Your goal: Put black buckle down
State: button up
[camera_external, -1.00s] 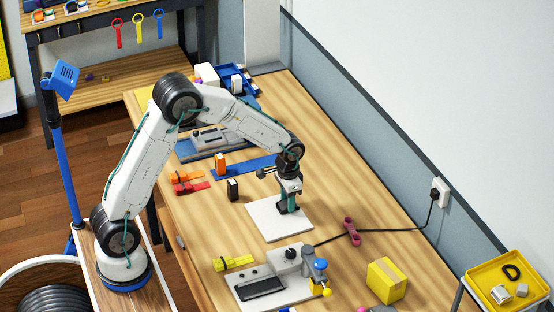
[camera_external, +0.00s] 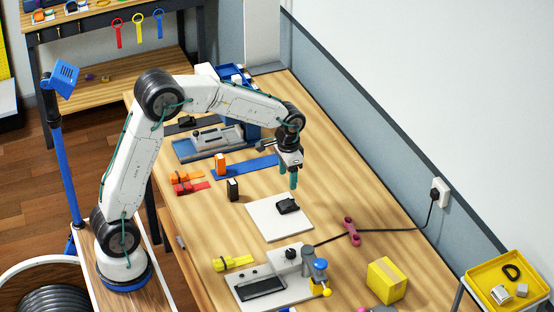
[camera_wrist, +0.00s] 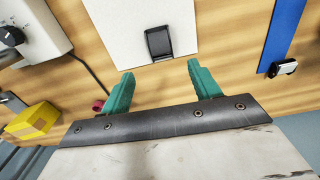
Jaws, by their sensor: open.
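The black buckle (camera_external: 288,205) lies on the white square board (camera_external: 268,222), toward its far right side. In the wrist view the buckle (camera_wrist: 158,42) rests flat on the board (camera_wrist: 112,30), close to the board's edge. My gripper (camera_external: 293,182) is above the buckle and apart from it. In the wrist view my gripper (camera_wrist: 163,76) has its two green fingers spread wide with nothing between them.
A grey fixture (camera_external: 262,286), yellow box (camera_external: 385,281) and pink link (camera_external: 351,231) are in front. A black cable crosses the table.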

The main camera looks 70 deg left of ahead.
jog(key=s+d+r, duration=0.2)
jog(key=s+r, duration=0.4)
jog(key=s, duration=0.3)
jog(key=s+d+r, duration=0.2)
jog(key=s+r, duration=0.4)
jog(key=s, duration=0.2)
jog(key=s+d+f+t, duration=0.1)
jog(key=s+d+f, duration=0.1)
jog(key=s, duration=1.9)
jog(key=shift+o, duration=0.5)
jog(key=shift+f, duration=0.1)
